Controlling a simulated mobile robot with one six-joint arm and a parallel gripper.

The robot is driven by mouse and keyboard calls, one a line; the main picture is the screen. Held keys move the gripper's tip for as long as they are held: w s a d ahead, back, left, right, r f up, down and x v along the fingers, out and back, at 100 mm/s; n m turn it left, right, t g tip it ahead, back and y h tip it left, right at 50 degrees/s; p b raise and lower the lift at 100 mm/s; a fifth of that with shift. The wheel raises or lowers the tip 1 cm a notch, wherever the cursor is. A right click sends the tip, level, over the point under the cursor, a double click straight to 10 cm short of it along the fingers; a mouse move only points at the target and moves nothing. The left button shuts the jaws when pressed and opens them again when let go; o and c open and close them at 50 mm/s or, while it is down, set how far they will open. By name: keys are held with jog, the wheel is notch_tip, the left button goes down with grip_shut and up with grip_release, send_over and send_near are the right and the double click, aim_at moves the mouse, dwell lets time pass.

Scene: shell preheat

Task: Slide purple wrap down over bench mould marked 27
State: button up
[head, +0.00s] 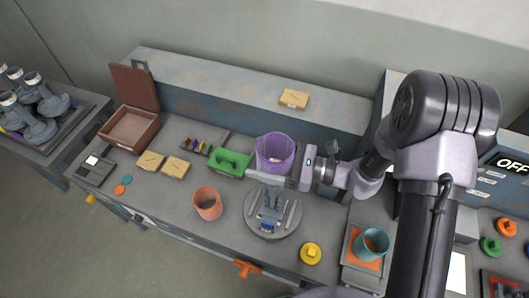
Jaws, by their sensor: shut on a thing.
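The purple wrap (275,148) is an open-topped, tapered sleeve, upright near the middle of the bench. My gripper (265,174) comes in from the right, with a long pale finger across the wrap's near lower side. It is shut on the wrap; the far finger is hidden. A small pale patch shows inside the wrap, and I cannot tell what it is. A grey boot-shaped mould (271,197) stands on a round grey turntable (290,228) just in front of and below the gripper. Its upper part is partly hidden, and no number is readable.
A green block (229,162) is close left of the finger. An orange-brown cup (208,204) stands left of the turntable, a yellow knob (310,253) right. A teal cup (371,244) is farther right. Behind is a raised ledge (230,85). Several boot moulds (38,105) stand on the left table.

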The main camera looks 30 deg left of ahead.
aim_at(272, 200)
notch_tip(272, 200, down, 24)
jog(key=b, duration=1.9)
jog(key=shift+w+r, duration=0.1)
jog(key=shift+w, duration=0.05)
jog(key=shift+d, duration=0.1)
jog(key=o, duration=1.4)
